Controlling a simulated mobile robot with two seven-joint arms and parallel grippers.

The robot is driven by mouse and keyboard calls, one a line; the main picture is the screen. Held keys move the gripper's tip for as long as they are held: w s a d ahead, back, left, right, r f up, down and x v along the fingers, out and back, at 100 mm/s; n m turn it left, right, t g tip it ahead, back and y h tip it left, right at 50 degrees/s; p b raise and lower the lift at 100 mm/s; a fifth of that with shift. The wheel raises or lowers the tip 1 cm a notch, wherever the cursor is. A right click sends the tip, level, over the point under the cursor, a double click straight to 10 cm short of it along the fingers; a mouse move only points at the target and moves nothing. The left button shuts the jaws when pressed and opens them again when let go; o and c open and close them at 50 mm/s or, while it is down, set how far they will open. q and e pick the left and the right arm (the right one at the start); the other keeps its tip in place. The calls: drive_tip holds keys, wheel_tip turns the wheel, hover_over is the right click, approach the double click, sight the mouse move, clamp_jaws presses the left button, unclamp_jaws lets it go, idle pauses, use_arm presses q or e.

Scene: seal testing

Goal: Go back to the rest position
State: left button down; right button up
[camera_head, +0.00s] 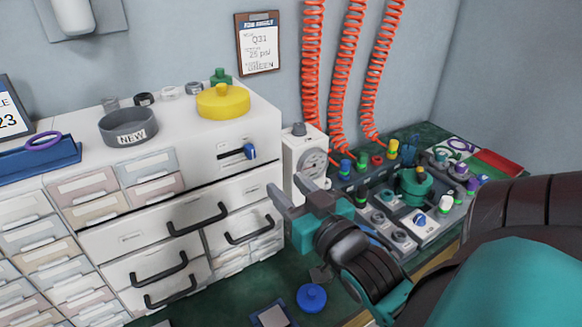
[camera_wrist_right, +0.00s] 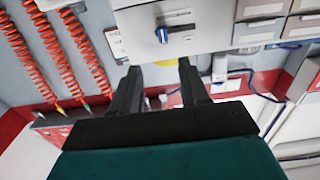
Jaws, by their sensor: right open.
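My right gripper (camera_head: 281,203) comes in from the right in the head view. It is held above the green bench top, in front of the white drawer cabinet (camera_head: 189,234). Its two grey fingers are apart with nothing between them. In the right wrist view the open fingers (camera_wrist_right: 157,84) point at the cabinet front with the blue knob (camera_wrist_right: 163,35). The blue knob also shows in the head view (camera_head: 250,151). My left gripper is in neither view.
The test station (camera_head: 418,225) with a green part and several coloured fittings stands right of the gripper. Red coiled hoses (camera_head: 345,80) hang behind it. A blue round part (camera_head: 311,297) lies on the bench below. A grey NEW bowl (camera_head: 128,125) and yellow lid (camera_head: 223,102) sit on the cabinet.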

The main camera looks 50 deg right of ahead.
idle(0.4)
drive_tip(key=s+a+f+n+g+y, duration=0.1)
drive_tip(key=a+f+g+y, duration=0.1)
drive_tip(key=a+f, duration=0.3)
drive_tip(key=s+a+f+n+g+y, duration=0.1)
drive_tip(key=a+f, duration=0.3)
drive_tip(key=f, duration=0.8)
drive_tip(key=s+a+f+n+g+y, duration=0.2)
drive_tip(key=a+f, duration=0.3)
drive_tip(key=f, duration=0.4)
drive_tip(key=shift+a+n+g+y, duration=0.3)
drive_tip(key=shift+n+g+y, duration=0.4)
drive_tip(key=shift+g+y, duration=0.1)
idle(0.5)
